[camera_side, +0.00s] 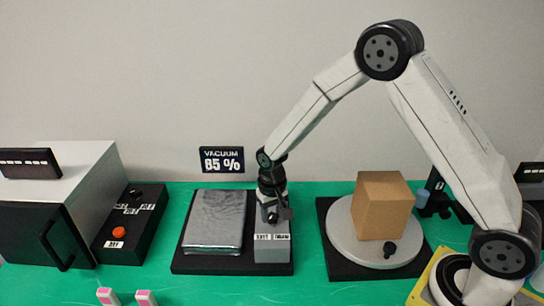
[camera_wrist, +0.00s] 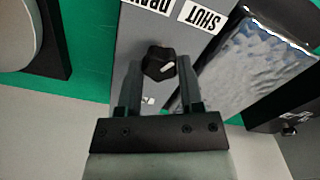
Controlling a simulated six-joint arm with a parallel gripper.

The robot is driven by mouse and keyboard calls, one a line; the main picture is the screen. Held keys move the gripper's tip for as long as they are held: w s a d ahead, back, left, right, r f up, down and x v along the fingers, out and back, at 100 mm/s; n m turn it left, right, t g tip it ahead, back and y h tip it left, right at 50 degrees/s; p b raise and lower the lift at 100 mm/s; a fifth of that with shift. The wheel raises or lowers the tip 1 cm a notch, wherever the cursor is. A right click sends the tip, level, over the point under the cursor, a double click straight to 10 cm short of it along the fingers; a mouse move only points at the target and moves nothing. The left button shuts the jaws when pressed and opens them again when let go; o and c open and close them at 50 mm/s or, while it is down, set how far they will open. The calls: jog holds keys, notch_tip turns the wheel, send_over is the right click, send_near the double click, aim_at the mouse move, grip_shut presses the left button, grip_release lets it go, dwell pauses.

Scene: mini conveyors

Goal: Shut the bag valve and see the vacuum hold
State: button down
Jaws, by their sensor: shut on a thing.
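The silvery vacuum bag (camera_side: 214,222) lies flat on a black base (camera_side: 208,268) in the side view. It shows at upper right in the wrist view (camera_wrist: 250,62). Beside it stands the grey valve block (camera_side: 272,252), with SHUT and what reads as DRAW labels. In the wrist view the black valve knob (camera_wrist: 152,62) has a white mark on its right side. My gripper (camera_wrist: 159,72) is shut on the knob, one finger on each side. In the side view my gripper (camera_side: 274,212) largely hides the knob. The vacuum display (camera_side: 222,160) reads 85 %.
Left are a black control box (camera_side: 128,232) with an orange button and a grey machine (camera_side: 85,180). Right, a brown carton (camera_side: 382,205) stands on a round grey turntable (camera_side: 342,240) with a black knob. Two pink-and-white blocks (camera_side: 107,296) lie in front on the green surface.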

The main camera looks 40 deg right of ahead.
aim_at(275, 217)
jog(key=shift+w+m, duration=0.1)
jog(key=shift+m, duration=0.3)
jog(key=shift+c, duration=1.2)
grip_release()
jog(key=shift+r, duration=0.15)
jog(key=shift+r, duration=3.8)
jog(key=shift+s+d+r, duration=0.15)
jog(key=shift+s+r, duration=0.05)
jog(key=shift+s, duration=0.35)
jog(key=s+d+n+t, duration=0.1)
jog(key=s+n, duration=0.1)
jog(key=s, duration=0.5)
jog(key=s+d+r+n+t, duration=0.1)
jog(key=s+d+n, duration=0.1)
jog(key=s, duration=0.6)
jog(key=shift+s+r+t, duration=0.25)
jog(key=shift+t, duration=0.05)
